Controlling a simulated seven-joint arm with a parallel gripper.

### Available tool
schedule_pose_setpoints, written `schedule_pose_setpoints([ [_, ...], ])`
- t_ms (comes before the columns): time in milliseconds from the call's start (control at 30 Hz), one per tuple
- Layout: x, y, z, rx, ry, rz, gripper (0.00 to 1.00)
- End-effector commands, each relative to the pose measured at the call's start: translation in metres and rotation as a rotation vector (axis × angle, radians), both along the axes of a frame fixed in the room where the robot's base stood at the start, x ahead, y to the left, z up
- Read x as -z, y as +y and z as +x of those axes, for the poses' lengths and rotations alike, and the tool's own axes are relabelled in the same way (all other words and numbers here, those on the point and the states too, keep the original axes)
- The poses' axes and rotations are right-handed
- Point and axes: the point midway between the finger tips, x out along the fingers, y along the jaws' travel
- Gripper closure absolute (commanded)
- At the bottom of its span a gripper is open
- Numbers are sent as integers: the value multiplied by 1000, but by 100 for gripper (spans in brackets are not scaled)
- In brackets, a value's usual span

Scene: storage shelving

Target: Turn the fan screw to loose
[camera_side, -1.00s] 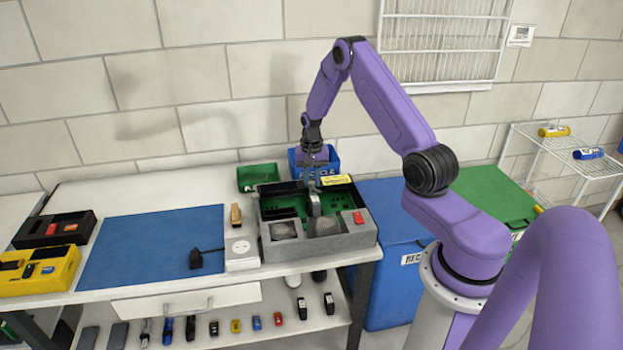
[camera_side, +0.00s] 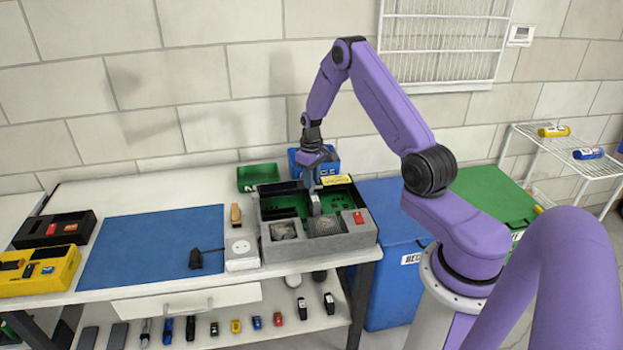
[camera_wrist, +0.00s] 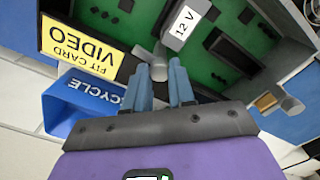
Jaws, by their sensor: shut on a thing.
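The grey case (camera_side: 365,236) with a green board inside stands on the right end of the table. My gripper (camera_side: 312,188) reaches down into it from above. In the wrist view my gripper's blue-grey fingers (camera_wrist: 170,80) are shut on a small grey round piece, the fan screw (camera_wrist: 159,71), partly hidden by the fingers. A grey part labelled "12 V" (camera_wrist: 183,20) lies just beyond the fingertips. It shows in the side view as an upright grey piece (camera_side: 316,205) below my gripper. The screw itself cannot be made out in the side view.
A yellow "FIT CARD VIDEO" label (camera_wrist: 80,48) is on the case edge. A blue recycle bin (camera_wrist: 88,105) and a green bin (camera_side: 258,177) stand behind. A white socket box (camera_side: 241,253) stands left, beside a blue mat (camera_side: 150,245).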

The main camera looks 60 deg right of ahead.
Motion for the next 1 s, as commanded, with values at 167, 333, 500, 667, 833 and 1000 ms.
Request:
schedule_pose_setpoints([
  [167, 0, 0, 0, -55, 2, 1, 100],
  [333, 0, 0, 0, -78, 2, 1, 100],
  [500, 0, 0, 0, -82, 2, 1, 100],
  [667, 0, 0, 0, -81, 2, 1, 100],
  [833, 0, 0, 0, -80, 2, 1, 50],
  [1000, 0, 0, 0, -80, 1, 0, 50],
])
